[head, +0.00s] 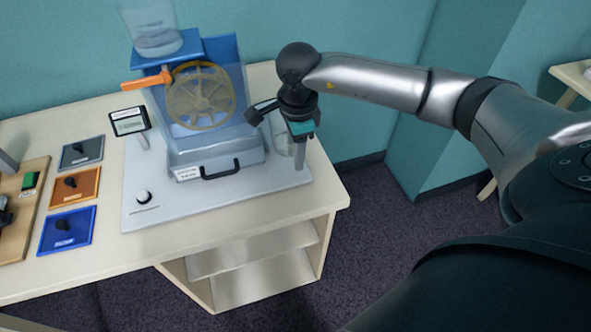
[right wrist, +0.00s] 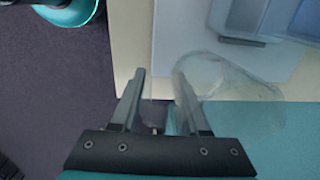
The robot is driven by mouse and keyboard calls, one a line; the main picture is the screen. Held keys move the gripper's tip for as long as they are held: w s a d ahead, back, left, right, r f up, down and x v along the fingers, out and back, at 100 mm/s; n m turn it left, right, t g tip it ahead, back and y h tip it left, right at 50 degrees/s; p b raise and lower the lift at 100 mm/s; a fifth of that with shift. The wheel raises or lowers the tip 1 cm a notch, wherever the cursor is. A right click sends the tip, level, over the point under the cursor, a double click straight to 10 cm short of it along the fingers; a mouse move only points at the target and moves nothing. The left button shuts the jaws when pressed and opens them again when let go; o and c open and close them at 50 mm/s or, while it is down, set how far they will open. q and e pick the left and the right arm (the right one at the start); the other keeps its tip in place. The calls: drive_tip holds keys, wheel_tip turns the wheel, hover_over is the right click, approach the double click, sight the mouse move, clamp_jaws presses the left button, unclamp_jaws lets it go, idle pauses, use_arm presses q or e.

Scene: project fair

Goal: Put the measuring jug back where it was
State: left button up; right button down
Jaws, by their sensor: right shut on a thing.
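The measuring jug (head: 280,136) is clear and hard to see in the head view, at the right side of the blue machine. In the right wrist view the clear jug (right wrist: 245,95) is right of the fingers, and part of it lies between them. My right gripper (head: 300,164) points down at the jug's right side, near the grey base board's right back corner. In the right wrist view my right gripper (right wrist: 160,82) is shut on the jug, seemingly at its handle. I cannot tell whether the jug touches the board. My left gripper is not in view.
The machine (head: 215,143) with a wheel and drawer stands on the grey board (head: 225,202), close left of the jug. A small display (head: 130,121) and knob stand on the board. Several coloured switch plates lie left. The table's right edge (head: 335,190) is near my gripper.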

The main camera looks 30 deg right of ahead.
sight(295, 181)
drive_tip(key=shift+f, duration=3.1)
drive_tip(key=shift+f+b, duration=0.15)
drive_tip(key=shift+b, duration=0.25)
drive_tip(key=shift+c, duration=2)
unclamp_jaws()
drive_tip(key=r, duration=0.8)
drive_tip(key=r+p, duration=0.1)
drive_tip(key=r, duration=0.3)
drive_tip(key=shift+s+a+r, duration=0.1)
drive_tip(key=shift+s+r, duration=0.05)
drive_tip(key=shift+s, duration=0.25)
